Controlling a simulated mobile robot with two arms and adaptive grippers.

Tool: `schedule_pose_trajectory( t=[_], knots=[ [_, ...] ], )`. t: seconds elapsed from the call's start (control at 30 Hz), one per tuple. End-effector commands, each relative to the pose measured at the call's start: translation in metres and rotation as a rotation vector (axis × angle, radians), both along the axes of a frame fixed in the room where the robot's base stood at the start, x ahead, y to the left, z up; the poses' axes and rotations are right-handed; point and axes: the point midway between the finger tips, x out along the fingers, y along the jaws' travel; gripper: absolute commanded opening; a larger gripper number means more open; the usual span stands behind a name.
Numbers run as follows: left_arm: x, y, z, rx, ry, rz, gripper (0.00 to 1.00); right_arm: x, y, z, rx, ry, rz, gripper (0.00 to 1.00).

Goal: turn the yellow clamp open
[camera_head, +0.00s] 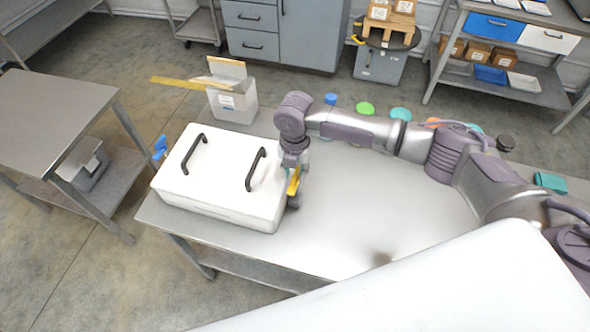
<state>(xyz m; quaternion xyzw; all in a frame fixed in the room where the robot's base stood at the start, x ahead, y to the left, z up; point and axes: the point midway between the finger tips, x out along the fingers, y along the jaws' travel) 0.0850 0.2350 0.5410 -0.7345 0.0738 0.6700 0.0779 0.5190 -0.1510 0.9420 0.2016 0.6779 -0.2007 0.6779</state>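A white lidded box (222,212) with two black handles stands at the left end of the metal table. The yellow clamp (294,181) shows as a small yellow piece at the box's right side, partly hidden by my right wrist. A blue clamp (160,147) sticks out at the box's left side. My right gripper (294,196) points down beside the box's right wall, right at the yellow clamp. Its fingers are small and mostly hidden, so I cannot tell whether they touch or grip the clamp. My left gripper is not in view.
An open carton (232,103) with raised flaps stands behind the white box. Blue, green and teal round items (364,108) line the table's back edge behind my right arm. The metal table (345,225) is clear right of the box. Another table (45,115) stands at left.

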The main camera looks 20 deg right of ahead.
Motion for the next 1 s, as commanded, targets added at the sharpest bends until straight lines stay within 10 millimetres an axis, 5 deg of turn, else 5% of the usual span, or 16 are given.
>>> schedule_pose_trajectory(
  t=[0.33, 0.8, 1.0],
  knots=[
    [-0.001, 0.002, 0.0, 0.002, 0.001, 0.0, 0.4, 0.001, -0.001, 0.009, 0.0, -0.002, -0.002, 0.33],
    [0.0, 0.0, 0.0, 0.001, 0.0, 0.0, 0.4, 0.001, 0.0, 0.1, 0.0, -0.004, 0.0, 0.33],
    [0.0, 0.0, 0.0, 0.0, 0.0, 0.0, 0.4, 0.0, 0.0, 0.118, -0.001, -0.001, -0.001, 0.33]
  ],
)
